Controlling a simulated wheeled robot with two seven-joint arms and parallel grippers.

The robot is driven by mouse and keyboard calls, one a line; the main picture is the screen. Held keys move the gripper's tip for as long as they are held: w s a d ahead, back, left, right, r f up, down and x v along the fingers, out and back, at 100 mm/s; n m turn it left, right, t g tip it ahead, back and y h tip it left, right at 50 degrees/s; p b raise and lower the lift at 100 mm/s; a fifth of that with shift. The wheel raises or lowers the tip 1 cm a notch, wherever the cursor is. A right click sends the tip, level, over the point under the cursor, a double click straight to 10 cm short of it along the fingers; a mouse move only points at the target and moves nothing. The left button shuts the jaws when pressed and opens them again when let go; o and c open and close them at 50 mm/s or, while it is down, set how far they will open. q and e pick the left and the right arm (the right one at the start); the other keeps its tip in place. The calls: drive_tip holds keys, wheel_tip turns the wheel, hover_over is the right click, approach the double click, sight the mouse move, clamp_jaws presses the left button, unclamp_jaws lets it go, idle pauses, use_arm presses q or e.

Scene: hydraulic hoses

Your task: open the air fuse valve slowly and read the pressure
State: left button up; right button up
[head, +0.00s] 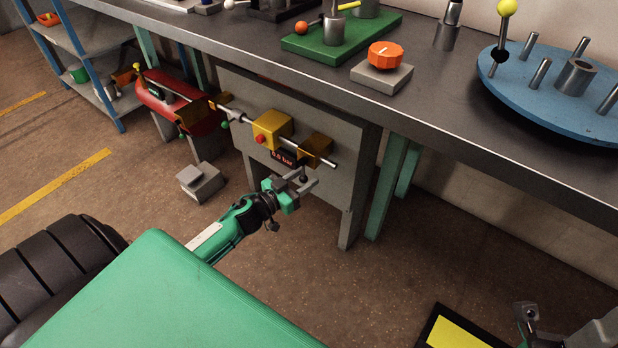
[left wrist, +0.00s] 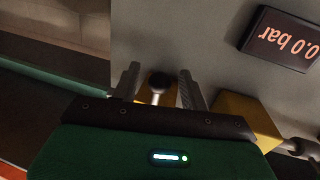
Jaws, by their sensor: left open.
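A lever with a black ball knob (head: 303,179) sticks out below a brass-coloured block (head: 316,148) on the pipe of the grey panel; I take it for the valve handle. My left gripper (head: 300,184) is open in front of it. In the left wrist view the black knob (left wrist: 160,80) sits between the spread fingers (left wrist: 160,88), with a gap on both sides. The dark pressure display (head: 284,158) reads 0.0 bar; it shows upside down in the left wrist view (left wrist: 282,40). My right gripper (head: 527,314) is partly visible at the lower right.
A yellow box (head: 272,129) with a red button sits on the same pipe. A red tank (head: 178,104) stands left of the panel, with a grey block (head: 200,181) near it on the floor. The workbench edge (head: 430,130) overhangs the panel.

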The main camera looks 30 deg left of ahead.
use_arm(q)
drive_tip(key=shift+x, duration=1.2)
clamp_jaws()
